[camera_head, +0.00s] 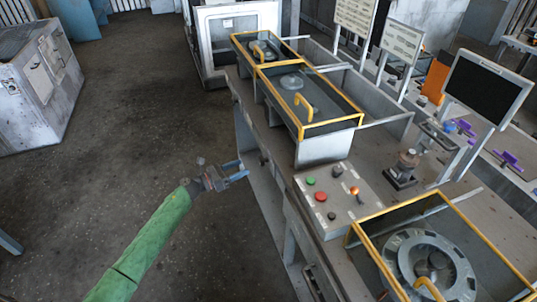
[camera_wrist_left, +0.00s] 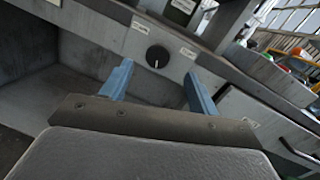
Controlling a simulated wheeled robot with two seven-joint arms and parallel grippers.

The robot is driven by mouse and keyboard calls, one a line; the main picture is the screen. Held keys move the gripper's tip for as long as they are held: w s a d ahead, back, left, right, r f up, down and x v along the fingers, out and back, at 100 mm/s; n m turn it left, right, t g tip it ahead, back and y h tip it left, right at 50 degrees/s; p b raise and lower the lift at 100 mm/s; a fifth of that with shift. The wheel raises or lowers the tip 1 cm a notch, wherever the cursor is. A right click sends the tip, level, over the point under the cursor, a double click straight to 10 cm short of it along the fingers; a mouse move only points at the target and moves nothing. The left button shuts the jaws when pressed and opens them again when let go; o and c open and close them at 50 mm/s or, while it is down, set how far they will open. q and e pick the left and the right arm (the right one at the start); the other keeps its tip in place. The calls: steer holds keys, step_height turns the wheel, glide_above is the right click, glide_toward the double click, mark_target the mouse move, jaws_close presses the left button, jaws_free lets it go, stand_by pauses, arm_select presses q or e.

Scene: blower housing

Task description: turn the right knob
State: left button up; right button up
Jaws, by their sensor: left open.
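A round black knob (camera_wrist_left: 158,57) with a white pointer mark sits on the grey front panel (camera_wrist_left: 215,60) in the left wrist view, with small white labels beside it. It is the only knob I make out there; I cannot tell from this view whether it is the right one. My left gripper (camera_wrist_left: 157,72) is open, its two blue fingers pointing toward the panel on either side of the knob's line, with the knob between and beyond the tips. In the head view the left gripper (camera_head: 237,172) is beside the bench's front side. My right gripper is not in view.
The bench carries a button box (camera_head: 335,210) with green, red and orange buttons. Yellow-framed bins (camera_head: 315,125) stand behind it, and another yellow-framed box (camera_head: 365,237) holds a round housing (camera_head: 430,262). A monitor (camera_head: 488,88) stands at right. The floor (camera_head: 130,110) left of the bench is clear.

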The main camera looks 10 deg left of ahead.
mark_target(260, 161)
arm_select(q)
steer(key=w+d+m+g+p, duration=0.1)
steer(key=w+d, duration=0.1)
steer(key=w+d+m+g+p, duration=0.1)
steer(key=w+d+m+p, duration=0.1)
steer(key=w+d, duration=0.1)
steer(key=shift+d+r+g+h+p, duration=0.1)
steer(key=shift+g+h+p, duration=0.2)
steer(key=shift+h, duration=0.1)
steer(key=shift+w+d, duration=0.35)
steer(key=shift+d, duration=0.2)
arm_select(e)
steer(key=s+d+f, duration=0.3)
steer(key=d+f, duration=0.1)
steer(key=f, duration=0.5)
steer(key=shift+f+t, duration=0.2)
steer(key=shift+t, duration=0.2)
arm_select(q)
steer(key=c, duration=1)
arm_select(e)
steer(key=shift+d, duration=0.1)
arm_select(q)
steer(key=shift+o, duration=0.2)
steer(key=shift+f, duration=0.2)
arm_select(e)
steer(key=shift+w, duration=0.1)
